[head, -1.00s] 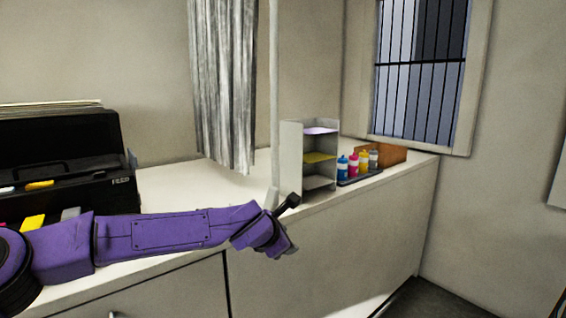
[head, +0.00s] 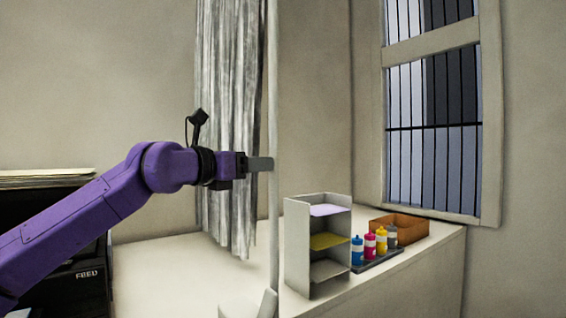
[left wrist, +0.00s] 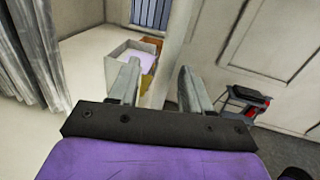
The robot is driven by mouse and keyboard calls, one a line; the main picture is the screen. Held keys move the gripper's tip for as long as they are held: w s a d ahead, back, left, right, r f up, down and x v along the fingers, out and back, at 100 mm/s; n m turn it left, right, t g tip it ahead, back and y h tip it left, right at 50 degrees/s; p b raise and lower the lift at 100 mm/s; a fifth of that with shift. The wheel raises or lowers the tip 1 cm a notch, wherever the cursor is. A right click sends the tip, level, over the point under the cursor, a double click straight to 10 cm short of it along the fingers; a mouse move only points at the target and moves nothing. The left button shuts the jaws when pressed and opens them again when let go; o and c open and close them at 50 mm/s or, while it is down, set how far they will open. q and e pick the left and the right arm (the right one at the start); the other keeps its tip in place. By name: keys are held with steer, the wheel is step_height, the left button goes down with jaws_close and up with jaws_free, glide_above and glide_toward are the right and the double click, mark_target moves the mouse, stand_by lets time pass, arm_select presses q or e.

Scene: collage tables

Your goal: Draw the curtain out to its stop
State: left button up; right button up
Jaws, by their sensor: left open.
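The curtain (head: 228,100) is grey and pleated. It hangs bunched over the counter, its hem just above the top, and also shows at the left of the left wrist view (left wrist: 22,50). A thin pale upright pole (head: 273,90) stands just right of it; I cannot tell whether it is joined to the curtain. My left gripper (head: 268,163) is open at mid-height of the curtain, its fingertips overlapping the pole in the head view. In the left wrist view a pale upright (left wrist: 179,40) shows between the open fingers; its depth is unclear. My right gripper is out of view.
A small shelf unit (head: 298,255), several coloured bottles (head: 370,245) in a tray and a brown box (head: 412,230) stand on the counter, right of the pole. A black machine marked FEED (head: 80,290) is at left. A barred window (head: 432,120) is at right.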

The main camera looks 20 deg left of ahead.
mark_target(274, 155)
arm_select(q)
steer(key=shift+w+d+r+p, duration=0.2)
steer(key=shift+d+r+p, duration=0.25)
steer(key=shift+d, duration=0.1)
steer(key=shift+w+d+r+p, duration=0.15)
steer(key=shift+d+r+p, duration=0.3)
steer(key=shift+d, duration=0.1)
steer(key=shift+p+x, duration=0.35)
steer(key=shift+x, duration=0.55)
steer(key=w, duration=0.2)
steer(key=w+d+f, duration=0.1)
steer(key=shift+f+p, duration=0.1)
steer(key=shift+p, duration=0.2)
steer(key=shift+s, duration=0.1)
steer(key=c, duration=0.3)
steer(key=shift+a, duration=0.1)
jaws_close()
steer(key=shift+f, duration=0.1)
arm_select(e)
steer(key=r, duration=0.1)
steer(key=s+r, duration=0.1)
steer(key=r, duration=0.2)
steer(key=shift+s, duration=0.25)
